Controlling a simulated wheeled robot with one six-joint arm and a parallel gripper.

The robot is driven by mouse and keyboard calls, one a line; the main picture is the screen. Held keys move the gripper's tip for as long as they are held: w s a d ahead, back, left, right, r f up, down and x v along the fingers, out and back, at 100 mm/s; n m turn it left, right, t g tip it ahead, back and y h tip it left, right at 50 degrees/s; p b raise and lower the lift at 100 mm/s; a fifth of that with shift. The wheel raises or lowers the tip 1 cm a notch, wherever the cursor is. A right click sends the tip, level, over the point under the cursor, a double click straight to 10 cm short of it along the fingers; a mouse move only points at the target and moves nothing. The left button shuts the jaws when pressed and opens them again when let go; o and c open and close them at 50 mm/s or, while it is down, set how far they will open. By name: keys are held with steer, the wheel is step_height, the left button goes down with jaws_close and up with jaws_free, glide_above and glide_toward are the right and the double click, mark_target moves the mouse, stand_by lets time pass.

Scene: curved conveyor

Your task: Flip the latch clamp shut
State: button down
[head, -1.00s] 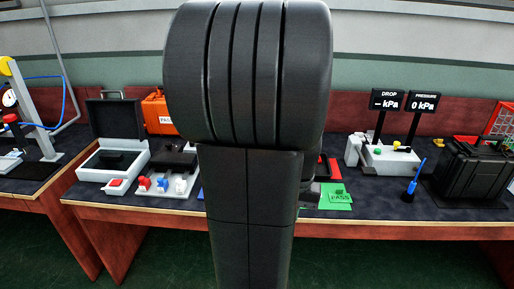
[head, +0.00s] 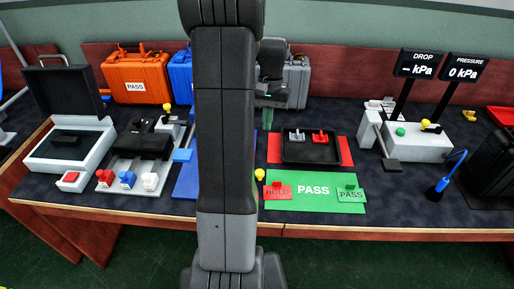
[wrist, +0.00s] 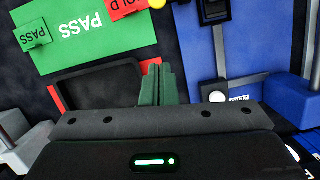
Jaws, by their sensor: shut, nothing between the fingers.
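My gripper (head: 267,120) has green fingers, which are shut and empty. In the wrist view the fingers (wrist: 158,85) stand above the bench between the black tray and a blue plate. A gap separates the fingers from this strip in the picture. In the head view my arm hides most of the blue plate (head: 187,182).
A green PASS mat (head: 313,205) and a black tray (head: 310,158) with grey and red pieces lie to the right. A yellow knob (head: 260,174) stands by the mat. Orange (head: 137,75) and grey (head: 297,85) cases stand behind. A gauge unit (head: 415,145) is further right.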

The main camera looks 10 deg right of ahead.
stand_by(0.3)
steer(key=shift+f, duration=0.1)
steer(key=x, duration=1)
steer(key=shift+s+a, duration=0.15)
steer(key=shift+s, duration=0.05)
steer(key=shift+s+a, duration=0.25)
steer(key=shift+s, duration=0.25)
steer(key=shift+s+a, duration=0.25)
steer(key=shift+s, duration=0.25)
steer(key=shift+s+a+f, duration=0.15)
steer(key=shift+s+a, duration=0.1)
steer(key=shift+s, duration=0.35)
